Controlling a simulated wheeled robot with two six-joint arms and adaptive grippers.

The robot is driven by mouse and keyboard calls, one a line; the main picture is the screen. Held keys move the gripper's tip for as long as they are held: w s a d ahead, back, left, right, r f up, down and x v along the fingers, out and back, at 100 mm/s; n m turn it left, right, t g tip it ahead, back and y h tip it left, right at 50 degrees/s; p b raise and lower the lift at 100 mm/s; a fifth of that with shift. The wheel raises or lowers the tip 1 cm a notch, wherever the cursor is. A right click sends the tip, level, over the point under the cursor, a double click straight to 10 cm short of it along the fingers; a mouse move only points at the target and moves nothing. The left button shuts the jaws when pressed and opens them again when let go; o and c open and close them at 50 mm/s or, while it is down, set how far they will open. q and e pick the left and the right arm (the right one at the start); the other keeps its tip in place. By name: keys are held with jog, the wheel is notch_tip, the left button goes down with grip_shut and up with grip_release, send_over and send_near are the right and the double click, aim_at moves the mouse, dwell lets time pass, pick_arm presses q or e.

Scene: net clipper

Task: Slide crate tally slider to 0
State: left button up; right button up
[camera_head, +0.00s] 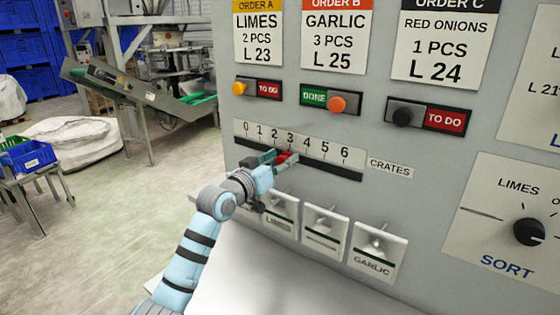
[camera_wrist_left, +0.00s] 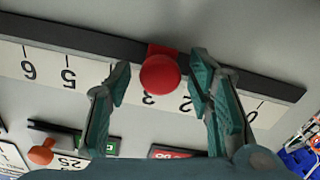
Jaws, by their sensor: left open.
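The crate tally slider has a red knob (camera_head: 284,157) on a dark horizontal slot (camera_head: 335,171) under a 0 to 6 scale (camera_head: 298,143). The knob sits at about the 3 mark. In the left wrist view the round red knob (camera_wrist_left: 160,73) shows near the 3, with the scale upside down. My left gripper (camera_head: 280,158) is at the knob, with its fingers open, one on each side along the slot. In the left wrist view the gripper (camera_wrist_left: 160,62) shows gaps between both fingers and the knob. My right gripper is out of view.
Above the scale are order sliders with an orange knob (camera_head: 338,104) and a black knob (camera_head: 403,117). Below it are several toggle switches, one labelled garlic (camera_head: 378,250). A sort dial (camera_head: 529,232) is at the right. A pale ledge (camera_head: 285,285) lies below the panel.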

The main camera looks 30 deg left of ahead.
pick_arm(q)
jog(key=shift+w, duration=0.1)
jog(key=c, duration=0.4)
grip_shut()
jog(key=a+b, duration=0.2)
jog(key=a, duration=0.2)
jog(key=w+a+b, duration=0.1)
jog(key=a+b, duration=0.2)
jog(key=a, duration=0.2)
jog(key=w+a+b, duration=0.1)
jog(key=a+b, duration=0.2)
jog(key=a, duration=0.2)
jog(key=shift+a+f, duration=0.15)
jog(key=shift+a, duration=0.35)
jog(key=shift+r, duration=0.2)
